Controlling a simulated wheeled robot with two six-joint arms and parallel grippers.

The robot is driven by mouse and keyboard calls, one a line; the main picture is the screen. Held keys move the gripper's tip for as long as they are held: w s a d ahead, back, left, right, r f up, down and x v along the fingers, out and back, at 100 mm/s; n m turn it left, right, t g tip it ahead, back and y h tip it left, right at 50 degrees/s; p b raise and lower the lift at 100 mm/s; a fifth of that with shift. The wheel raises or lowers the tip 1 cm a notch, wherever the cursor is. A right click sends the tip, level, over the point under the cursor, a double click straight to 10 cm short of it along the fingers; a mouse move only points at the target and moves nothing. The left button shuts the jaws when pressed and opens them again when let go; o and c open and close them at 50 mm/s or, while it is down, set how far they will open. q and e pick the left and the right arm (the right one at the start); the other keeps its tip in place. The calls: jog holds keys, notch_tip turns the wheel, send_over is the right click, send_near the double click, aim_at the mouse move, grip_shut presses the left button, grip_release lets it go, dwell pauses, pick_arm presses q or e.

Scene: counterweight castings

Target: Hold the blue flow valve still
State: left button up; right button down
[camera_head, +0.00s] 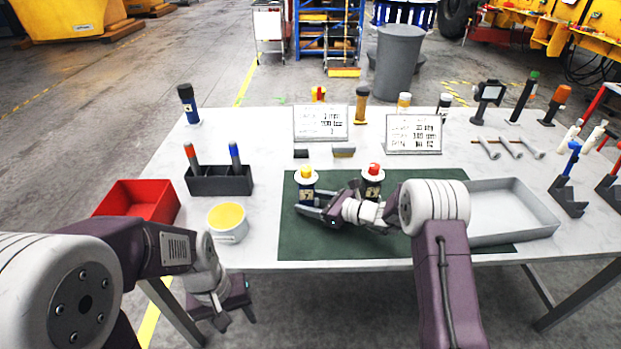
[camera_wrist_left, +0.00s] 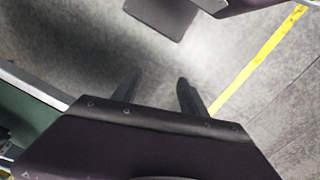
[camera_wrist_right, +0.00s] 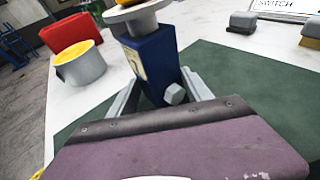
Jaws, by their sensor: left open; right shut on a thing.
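The blue valve with a white flange and yellow cap (camera_head: 306,194) stands upright on the green mat (camera_head: 410,247). My right gripper (camera_head: 308,208) is shut on its lower body. In the right wrist view the blue body (camera_wrist_right: 151,62) sits between the fingers, with a grey hex fitting facing the gripper; its base is hidden. A second dark blue valve with a red cap (camera_head: 372,184) stands behind my right wrist, partly hidden. My left gripper (camera_head: 236,318) is open and empty, below the table's front edge; its two fingers show apart over the floor in the left wrist view (camera_wrist_left: 157,92).
A yellow-filled cup (camera_head: 228,234), red bin (camera_head: 140,201) and dark marker holder (camera_head: 219,182) stand left of the mat. A grey tray (camera_head: 535,217) lies right, partly over the mat. Two sign boards (camera_head: 320,124) (camera_head: 414,134) stand behind.

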pick_arm(q)
jog(key=w+d+r+n+h, duration=0.3)
jog(key=d+r+n+h, duration=0.15)
jog(key=d, duration=0.25)
jog(key=w+d+r+n+h, duration=0.4)
jog(key=d+n, duration=0.1)
jog(key=d, duration=0.2)
jog(key=w+d+r+n+t+h, duration=0.3)
jog(key=w+r+n+h, duration=0.3)
jog(key=w, duration=0.4)
jog(key=n+t, duration=0.4)
jog(key=t, duration=0.1)
send_near(306, 172)
jog(key=d+r, duration=0.4)
jog(key=d, duration=0.1)
jog(key=w+a+f+n+t, duration=0.1)
jog(key=a+f+n, duration=0.1)
jog(key=a+f, duration=0.25)
jog(key=shift+m+y, duration=0.25)
jog(key=x, duration=1.3)
jog(key=shift+r, duration=0.1)
jog(key=shift+a, duration=0.1)
grip_shut()
